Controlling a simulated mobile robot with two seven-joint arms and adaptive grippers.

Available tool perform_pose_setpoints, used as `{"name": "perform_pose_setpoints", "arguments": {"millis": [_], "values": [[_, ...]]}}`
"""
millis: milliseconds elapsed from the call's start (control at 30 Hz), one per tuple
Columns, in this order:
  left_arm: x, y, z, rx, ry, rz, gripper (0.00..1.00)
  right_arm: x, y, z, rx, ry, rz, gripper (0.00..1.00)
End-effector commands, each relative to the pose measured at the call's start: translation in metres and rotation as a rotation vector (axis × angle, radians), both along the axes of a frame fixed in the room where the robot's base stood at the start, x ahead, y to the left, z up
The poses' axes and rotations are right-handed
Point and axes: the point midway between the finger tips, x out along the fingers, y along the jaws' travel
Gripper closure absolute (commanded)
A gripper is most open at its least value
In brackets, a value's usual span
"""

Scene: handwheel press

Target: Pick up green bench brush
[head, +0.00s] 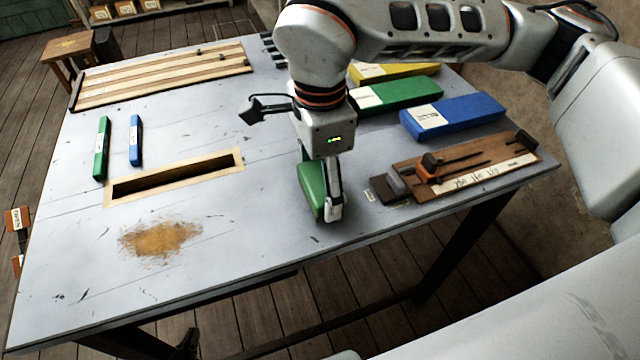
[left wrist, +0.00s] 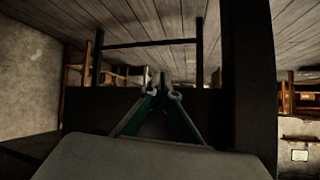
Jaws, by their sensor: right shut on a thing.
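A green bench brush (head: 309,190) stands near the front middle of the table in the head view, partly hidden behind my right gripper (head: 331,208). The gripper points down with its fingers shut on the brush. The brush's lower end is at or just over the table top; I cannot tell if it touches. My left gripper shows only in the left wrist view (left wrist: 164,93). Its fingers converge to nearly meeting tips, with nothing visible between them, in a dark area under dark beams.
The grey table (head: 215,265) has a wood-framed slot (head: 175,176) and brown dust (head: 160,238). Slim green (head: 101,150) and blue (head: 136,140) pieces lie left. Yellow (head: 385,71), green (head: 400,94) and blue (head: 460,115) blocks lie right, behind a wooden tool board (head: 470,165).

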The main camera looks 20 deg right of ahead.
Motion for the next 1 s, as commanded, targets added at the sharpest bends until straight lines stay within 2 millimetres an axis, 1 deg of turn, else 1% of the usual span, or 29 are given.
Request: {"name": "perform_pose_setpoints", "arguments": {"millis": [167,267,400,500,600,700,800,900,1000], "values": [[0.001,0.0,0.004,-0.003,-0.002,0.001,1.0,0.001,0.0,0.032,0.0,-0.006,-0.001,0.52],[0.001,0.0,0.004,-0.003,-0.002,0.001,1.0,0.001,0.0,0.058,0.001,-0.01,0.0,0.52],[0.0,-0.001,0.005,-0.006,0.003,0.001,1.0,0.001,0.001,0.098,0.0,-0.01,0.0,0.52],[-0.001,-0.002,0.006,-0.008,0.004,0.002,1.0,0.001,0.001,0.125,0.0,-0.009,-0.001,0.52],[-0.002,-0.003,0.008,-0.012,0.004,0.001,1.0,0.001,0.0,0.148,0.0,-0.008,-0.001,0.52],[-0.002,-0.003,0.01,-0.015,0.004,0.002,1.0,0.0,0.0,0.166,0.0,-0.006,-0.001,0.52],[-0.002,-0.004,0.011,-0.017,0.003,0.002,1.0,0.0,0.0,0.178,0.0,-0.003,0.0,0.52],[-0.003,-0.004,0.011,-0.018,0.004,0.003,1.0,0.0,0.0,0.186,0.0,-0.003,0.0,0.52],[-0.003,-0.004,0.01,-0.018,0.006,0.003,1.0,0.0,0.0,0.189,0.0,-0.002,0.001,0.52]]}}
